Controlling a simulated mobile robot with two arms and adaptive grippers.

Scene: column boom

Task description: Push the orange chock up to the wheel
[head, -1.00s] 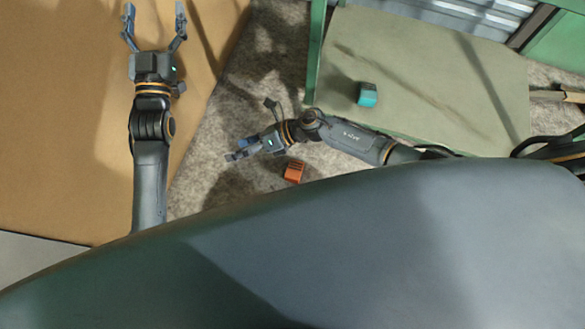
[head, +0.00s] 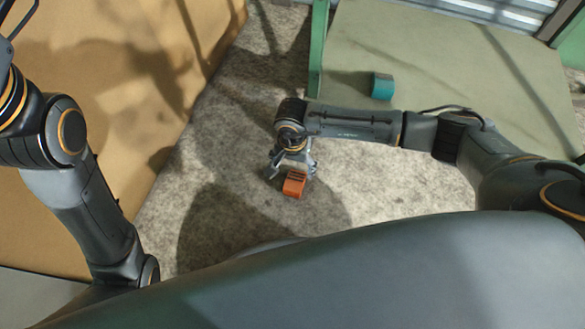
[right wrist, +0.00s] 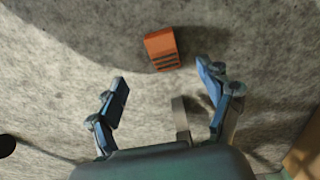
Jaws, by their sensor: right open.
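The orange chock (head: 294,186) is a small block with dark slots, lying on the grey speckled floor. My right gripper (head: 291,172) points down at it, close at its far side in the head view. In the right wrist view the chock (right wrist: 162,50) lies just beyond the gap between the spread fingertips (right wrist: 162,77). The right gripper is open and empty; I cannot tell if it touches the chock. I make out no wheel.
A teal block (head: 382,86) sits on a pale green panel (head: 450,60) with a green frame edge (head: 318,50). A large tan surface (head: 110,60) lies at left. Grey floor (head: 215,140) between them is open. A dark round shape (right wrist: 5,145) shows at the right wrist view's left edge.

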